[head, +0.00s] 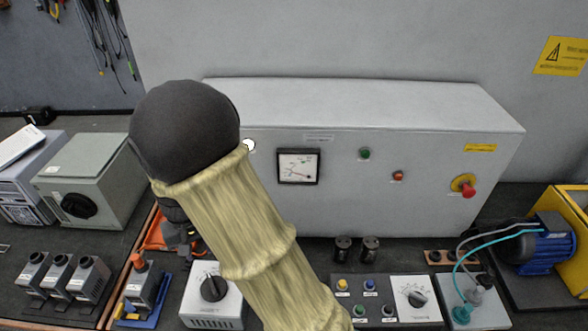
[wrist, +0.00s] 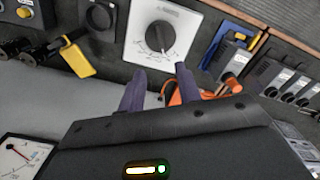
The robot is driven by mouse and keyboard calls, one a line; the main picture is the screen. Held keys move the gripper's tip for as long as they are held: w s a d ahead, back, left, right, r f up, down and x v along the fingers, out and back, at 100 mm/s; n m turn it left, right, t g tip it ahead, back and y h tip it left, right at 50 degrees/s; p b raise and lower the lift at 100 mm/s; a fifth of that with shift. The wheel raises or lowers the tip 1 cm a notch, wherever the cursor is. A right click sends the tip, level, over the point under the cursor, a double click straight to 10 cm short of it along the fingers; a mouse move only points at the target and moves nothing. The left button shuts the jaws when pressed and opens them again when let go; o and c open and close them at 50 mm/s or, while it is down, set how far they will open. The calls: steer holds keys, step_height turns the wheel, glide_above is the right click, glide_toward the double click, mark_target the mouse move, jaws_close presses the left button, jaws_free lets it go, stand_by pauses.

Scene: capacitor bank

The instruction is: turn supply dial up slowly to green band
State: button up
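A white box with a black dial knob (head: 213,288) stands on the bench at front left, partly behind my arm. In the wrist view the knob (wrist: 159,36) sits on its white scale plate, just beyond my fingertips; the scale lettering is unreadable. My gripper (wrist: 159,70) has two dark purple fingers spread apart with nothing between them, not touching the knob. In the head view my gripper is mostly hidden by my arm. A panel meter (head: 297,167) is on the grey cabinet; it also shows in the wrist view (wrist: 17,160) with a red needle. I cannot make out a green band.
A second white dial (head: 417,298) is at front right, beside push buttons. A green-grey box with a black knob (head: 78,205) stands at left. Small switch modules (head: 60,275) and an orange-handled switch (head: 140,285) lie nearby. A red emergency button (head: 467,188) is on the cabinet.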

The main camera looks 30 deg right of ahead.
steer(key=s+d+r+t, duration=0.2)
steer(key=s+d+r, duration=0.3)
steer(key=s+d, duration=0.4)
steer(key=s, duration=0.2)
steer(key=shift+s+d+r+n+t, duration=0.3)
steer(key=shift+s+n, duration=0.05)
steer(key=shift+n, duration=0.05)
